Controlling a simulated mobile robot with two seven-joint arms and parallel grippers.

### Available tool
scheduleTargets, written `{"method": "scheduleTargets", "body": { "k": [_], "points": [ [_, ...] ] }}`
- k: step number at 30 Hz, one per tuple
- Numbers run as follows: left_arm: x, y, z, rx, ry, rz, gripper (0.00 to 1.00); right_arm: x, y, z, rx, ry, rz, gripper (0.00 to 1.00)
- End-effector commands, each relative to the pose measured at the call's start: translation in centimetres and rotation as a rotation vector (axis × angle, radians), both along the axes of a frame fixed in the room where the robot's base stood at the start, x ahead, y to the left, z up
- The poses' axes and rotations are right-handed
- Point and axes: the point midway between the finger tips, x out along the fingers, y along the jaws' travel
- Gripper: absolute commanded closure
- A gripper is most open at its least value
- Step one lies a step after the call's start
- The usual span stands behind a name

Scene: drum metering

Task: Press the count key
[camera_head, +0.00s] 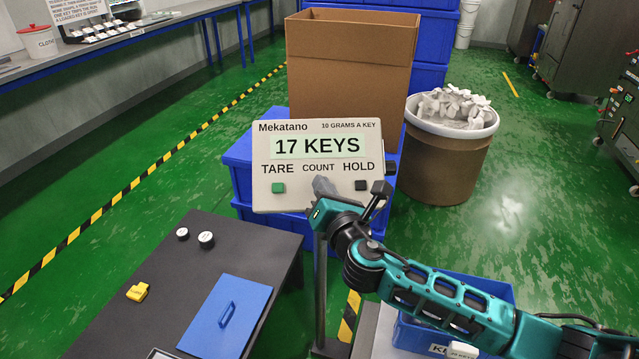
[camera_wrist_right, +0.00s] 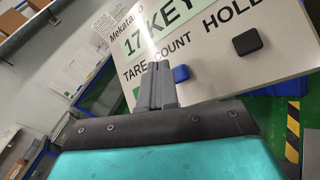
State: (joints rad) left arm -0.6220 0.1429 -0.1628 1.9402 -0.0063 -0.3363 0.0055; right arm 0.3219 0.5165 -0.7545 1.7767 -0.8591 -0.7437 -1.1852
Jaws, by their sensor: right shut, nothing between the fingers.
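The weighing display (camera_head: 318,126), lettered Mekatano, stands upright on a post and reads 17 KEYS. It has a green key (camera_head: 278,188) under TARE and a black key (camera_head: 361,186) under HOLD. In the head view the count key is hidden behind my right gripper (camera_head: 322,187). The wrist view shows part of a blue count key (camera_wrist_right: 181,73) just beside the fingertips of the right gripper (camera_wrist_right: 157,70), below the word COUNT. The right fingers are shut and empty, at the panel's face. I cannot tell whether they touch the key. My left gripper is out of view.
A dark table (camera_head: 150,275) at the lower left holds a blue lid (camera_head: 225,318), a yellow block (camera_head: 138,292) and two small round weights. Behind the display stand a tall cardboard box (camera_head: 352,60) on blue crates and a drum (camera_head: 445,165) filled with pale pieces.

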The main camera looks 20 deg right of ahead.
Motion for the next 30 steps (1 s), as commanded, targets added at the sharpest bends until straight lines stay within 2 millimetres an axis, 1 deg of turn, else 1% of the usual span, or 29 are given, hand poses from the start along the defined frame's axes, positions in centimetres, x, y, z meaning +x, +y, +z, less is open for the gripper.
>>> {"method": "scheduleTargets", "body": {
  "k": [1, 5, 6, 14, 30],
  "points": [
    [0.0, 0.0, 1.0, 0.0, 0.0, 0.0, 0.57, -0.4, 0.1, 0.9, 0.001, 0.001, 0.0, 1.0],
    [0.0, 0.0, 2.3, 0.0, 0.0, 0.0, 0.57, -1.3, 0.3, 1.9, 0.0, 0.001, -0.001, 1.0],
    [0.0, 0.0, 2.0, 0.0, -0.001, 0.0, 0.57, -1.6, 0.4, 1.9, 0.001, -0.001, -0.001, 1.0],
    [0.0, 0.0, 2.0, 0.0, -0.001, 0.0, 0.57, -2.9, 0.7, 3.1, -0.001, -0.001, 0.0, 1.0],
    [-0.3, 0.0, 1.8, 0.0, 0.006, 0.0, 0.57, -2.9, 0.7, 3.1, 0.0, 0.0, -0.001, 1.0]
  ]
}}
